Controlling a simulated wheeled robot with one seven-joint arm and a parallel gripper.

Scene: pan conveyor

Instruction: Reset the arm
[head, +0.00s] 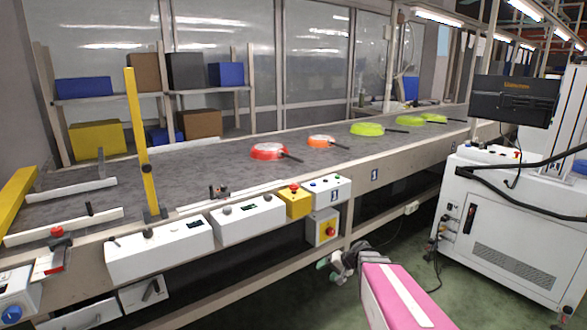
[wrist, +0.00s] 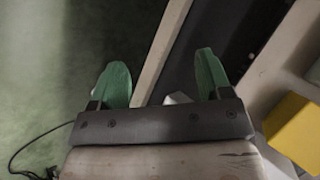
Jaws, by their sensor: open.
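My gripper (head: 325,264) is low in front of the conveyor in the head view, below the edge of the belt and beside the white control boxes. In the wrist view its two green fingers (wrist: 162,82) stand wide apart with nothing between them. Beyond the fingers the wrist view shows green floor and the conveyor's frame. My gripper touches no pan.
On the conveyor belt (head: 215,177) lie a red pan (head: 268,151), an orange pan (head: 321,141) and several yellow-green pans (head: 367,129). Control boxes (head: 160,248) line the near edge. A white machine cabinet (head: 510,231) stands at the right. Green floor lies between.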

